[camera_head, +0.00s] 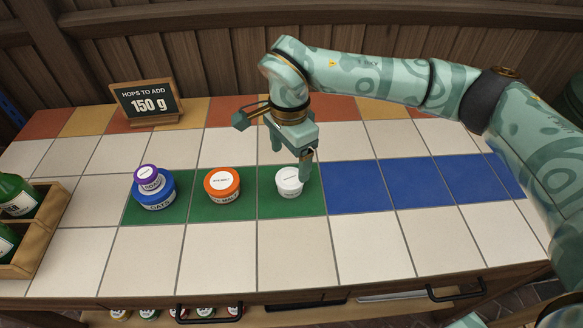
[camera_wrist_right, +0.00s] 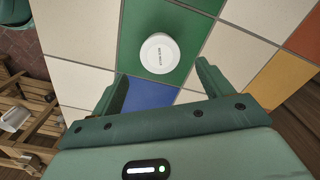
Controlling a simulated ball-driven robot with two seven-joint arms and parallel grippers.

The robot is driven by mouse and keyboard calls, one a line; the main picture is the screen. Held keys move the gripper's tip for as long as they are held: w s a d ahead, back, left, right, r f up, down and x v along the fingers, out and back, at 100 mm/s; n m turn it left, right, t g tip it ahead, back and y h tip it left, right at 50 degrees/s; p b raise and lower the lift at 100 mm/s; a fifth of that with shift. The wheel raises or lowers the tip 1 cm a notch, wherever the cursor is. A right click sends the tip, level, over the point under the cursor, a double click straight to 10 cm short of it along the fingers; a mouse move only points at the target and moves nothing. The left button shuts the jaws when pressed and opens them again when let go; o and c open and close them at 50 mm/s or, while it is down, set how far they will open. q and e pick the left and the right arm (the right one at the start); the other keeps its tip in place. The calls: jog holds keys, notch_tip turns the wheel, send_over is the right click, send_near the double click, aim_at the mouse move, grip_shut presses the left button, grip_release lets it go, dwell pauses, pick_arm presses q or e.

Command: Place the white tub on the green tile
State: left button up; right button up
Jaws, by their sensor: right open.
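The white tub (camera_head: 289,181) stands upright on the rightmost green tile (camera_head: 270,208), beside the blue tiles. In the right wrist view the white tub (camera_wrist_right: 159,53) sits on green, beyond the fingertips and apart from them. My right gripper (camera_head: 292,168) is open and empty, close above and behind the tub. Its two fingers also show in the right wrist view (camera_wrist_right: 160,80). My left gripper is not in view.
An orange tub (camera_head: 222,185) stands on the middle green tile. A purple tub (camera_head: 148,178) sits on a blue tub (camera_head: 155,194) at the left. A wooden crate (camera_head: 45,235) holds green bottles. A sign (camera_head: 148,103) reads 150 g. The blue tiles (camera_head: 405,184) are clear.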

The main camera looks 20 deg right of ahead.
aim_at(290, 178)
jog(key=shift+r+p, duration=0.55)
jog(key=shift+r, duration=1.8)
